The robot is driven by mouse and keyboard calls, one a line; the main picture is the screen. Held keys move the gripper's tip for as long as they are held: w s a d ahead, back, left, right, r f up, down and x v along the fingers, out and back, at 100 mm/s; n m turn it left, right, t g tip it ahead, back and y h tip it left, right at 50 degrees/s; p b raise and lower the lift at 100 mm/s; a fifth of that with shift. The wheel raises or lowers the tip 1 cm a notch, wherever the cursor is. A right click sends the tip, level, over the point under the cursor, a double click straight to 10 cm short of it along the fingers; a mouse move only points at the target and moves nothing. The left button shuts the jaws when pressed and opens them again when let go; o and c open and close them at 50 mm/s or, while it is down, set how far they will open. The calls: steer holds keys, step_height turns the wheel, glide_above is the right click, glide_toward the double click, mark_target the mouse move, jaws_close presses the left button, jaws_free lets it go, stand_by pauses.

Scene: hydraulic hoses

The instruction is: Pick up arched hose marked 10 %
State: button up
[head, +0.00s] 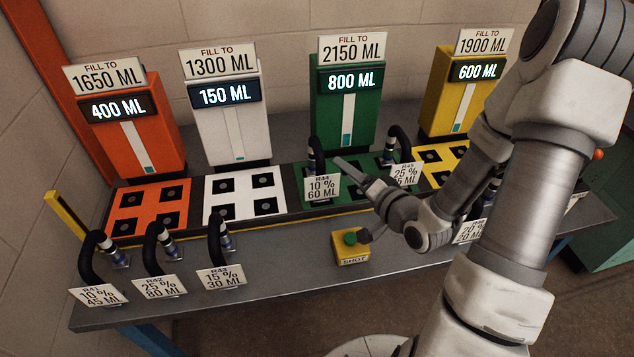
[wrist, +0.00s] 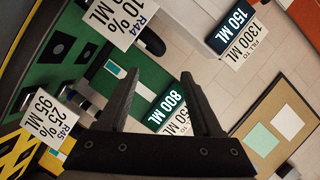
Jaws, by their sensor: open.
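Two arched black hoses carry a 10 % tag. One, tagged R44, 10 %, 60 ML (head: 315,157), stands on the green plate (head: 349,187); its tag (wrist: 120,22) shows at the upper left of the wrist view, with part of a black hose beside it. The other, R41, 10 %, 45 ML (head: 87,262), stands at the bench's front left corner. My gripper (head: 345,168) is over the green plate, just right of the R44 hose and apart from it. In the wrist view its jaws (wrist: 158,75) are open with nothing held between them.
Hose R45, 25 % (head: 400,146), stands right of my gripper. Hoses R42 (head: 150,250) and R43 (head: 213,240) stand along the front left. A yellow box with a green button (head: 351,248) sits at the front. The green tank (head: 345,105) reading 800 ML rises behind.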

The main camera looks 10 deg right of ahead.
steer(key=shift+w+a+f+b, duration=0.15)
steer(key=shift+a+f+b, duration=0.15)
steer(key=shift+b, duration=1.5)
steer(key=b, duration=0.3)
glide_toward(310, 141)
steer(key=shift+w+a+f, duration=0.35)
steer(key=shift+w+f, duration=0.3)
steer(key=shift+w, duration=0.2)
steer(key=shift+d+p+x, duration=0.15)
steer(key=shift+p+x, duration=0.1)
steer(key=shift+x, duration=1.2)
steer(key=shift+d+p+x, duration=0.15)
steer(key=shift+p+x, duration=0.05)
steer(key=shift+x, duration=1.25)
steer(key=shift+w+r, duration=0.1)
steer(key=shift+w, duration=0.05)
jaws_close()
steer(key=shift+r, duration=0.1)
